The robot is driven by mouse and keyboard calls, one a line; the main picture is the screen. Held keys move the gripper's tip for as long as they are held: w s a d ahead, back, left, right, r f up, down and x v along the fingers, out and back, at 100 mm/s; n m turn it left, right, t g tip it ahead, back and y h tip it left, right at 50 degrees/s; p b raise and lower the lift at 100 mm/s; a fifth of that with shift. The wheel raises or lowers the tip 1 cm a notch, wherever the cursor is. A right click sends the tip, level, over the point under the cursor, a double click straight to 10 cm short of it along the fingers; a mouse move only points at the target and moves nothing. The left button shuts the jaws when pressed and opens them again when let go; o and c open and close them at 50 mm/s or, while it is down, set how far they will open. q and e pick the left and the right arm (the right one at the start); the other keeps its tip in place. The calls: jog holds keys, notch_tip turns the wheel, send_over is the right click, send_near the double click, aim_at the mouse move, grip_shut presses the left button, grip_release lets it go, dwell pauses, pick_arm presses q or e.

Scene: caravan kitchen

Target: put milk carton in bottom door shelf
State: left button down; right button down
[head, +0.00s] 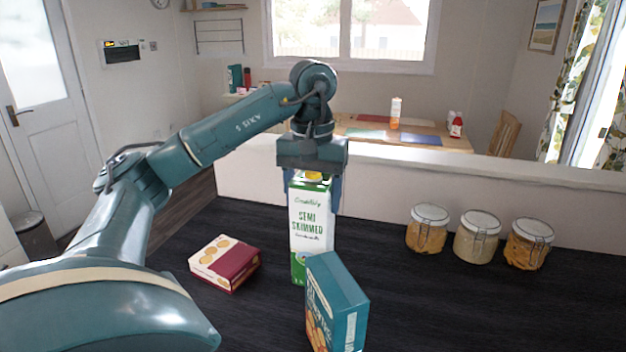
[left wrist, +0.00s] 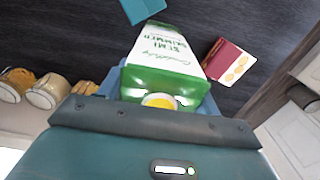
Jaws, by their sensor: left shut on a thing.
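The milk carton (head: 311,222) is white and green with a yellow cap and stands upright at the dark counter, behind the teal box. I cannot tell whether its base touches the counter. My left gripper (head: 313,185) comes down from above and is shut on the carton's top, one finger on each side. In the left wrist view the carton (left wrist: 165,55) lies between the fingers, its cap close to the palm. The right gripper is not in view. No fridge or door shelf is in view.
A teal box (head: 336,300) stands just in front of the carton. A red and cream box (head: 224,262) lies to its left. Several glass jars, one of them in the middle (head: 476,238), stand at right by a low white wall (head: 400,195). The counter's right front is clear.

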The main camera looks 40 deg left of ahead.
aim_at(313, 235)
pick_arm(q)
notch_tip(313, 235, down, 4)
jog(key=shift+w+r, duration=0.1)
jog(key=shift+f+p, duration=0.3)
jog(key=shift+f, duration=0.15)
notch_tip(313, 235, down, 3)
jog(key=shift+f, duration=0.35)
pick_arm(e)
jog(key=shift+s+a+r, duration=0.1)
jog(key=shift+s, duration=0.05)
pick_arm(q)
jog(key=shift+f, duration=0.1)
jog(key=c, duration=0.8)
grip_release()
jog(key=shift+f, duration=0.15)
jog(key=o, duration=0.5)
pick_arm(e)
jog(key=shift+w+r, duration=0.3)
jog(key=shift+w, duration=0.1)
